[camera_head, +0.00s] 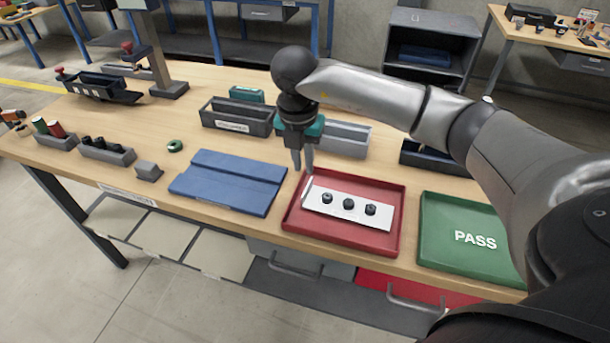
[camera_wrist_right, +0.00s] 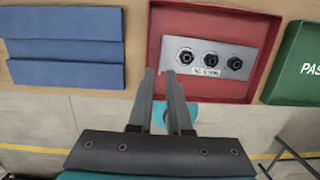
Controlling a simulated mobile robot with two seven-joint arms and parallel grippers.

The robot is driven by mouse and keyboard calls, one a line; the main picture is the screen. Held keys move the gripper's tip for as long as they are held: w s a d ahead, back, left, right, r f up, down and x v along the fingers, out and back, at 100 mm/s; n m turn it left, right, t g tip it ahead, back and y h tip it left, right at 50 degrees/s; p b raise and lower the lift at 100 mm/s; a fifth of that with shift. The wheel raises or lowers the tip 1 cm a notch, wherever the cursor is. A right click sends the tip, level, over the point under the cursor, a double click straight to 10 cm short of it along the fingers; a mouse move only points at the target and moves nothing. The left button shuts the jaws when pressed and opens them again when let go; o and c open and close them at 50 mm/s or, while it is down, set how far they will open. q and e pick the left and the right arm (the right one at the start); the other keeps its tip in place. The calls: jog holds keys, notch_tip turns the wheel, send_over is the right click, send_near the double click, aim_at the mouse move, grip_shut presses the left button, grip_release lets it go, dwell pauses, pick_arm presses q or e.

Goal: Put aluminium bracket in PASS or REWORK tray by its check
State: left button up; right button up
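The aluminium bracket (camera_head: 346,203) is a pale plate with three black bolt heads on top and a raised flange at its left end. It lies in the red tray (camera_head: 395,242), whose label I cannot see. The bracket also shows in the wrist view (camera_wrist_right: 231,50), with a small printed label on its near edge. The green PASS tray (camera_head: 440,205) is empty to the right. My right gripper (camera_head: 303,171) points down just above the bracket's flange end. Its fingers (camera_wrist_right: 160,72) are apart with a narrow gap and nothing visible between them. My left gripper is out of view.
A blue block with a step (camera_head: 228,183) lies left of the red tray. Grey bins (camera_head: 235,120) stand behind, and my right arm crosses above the right side. The table's front edge is close to the trays.

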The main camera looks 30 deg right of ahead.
jog(key=r, duration=0.4)
jog(key=shift+s+a, duration=0.2)
jog(key=shift+a, duration=0.05)
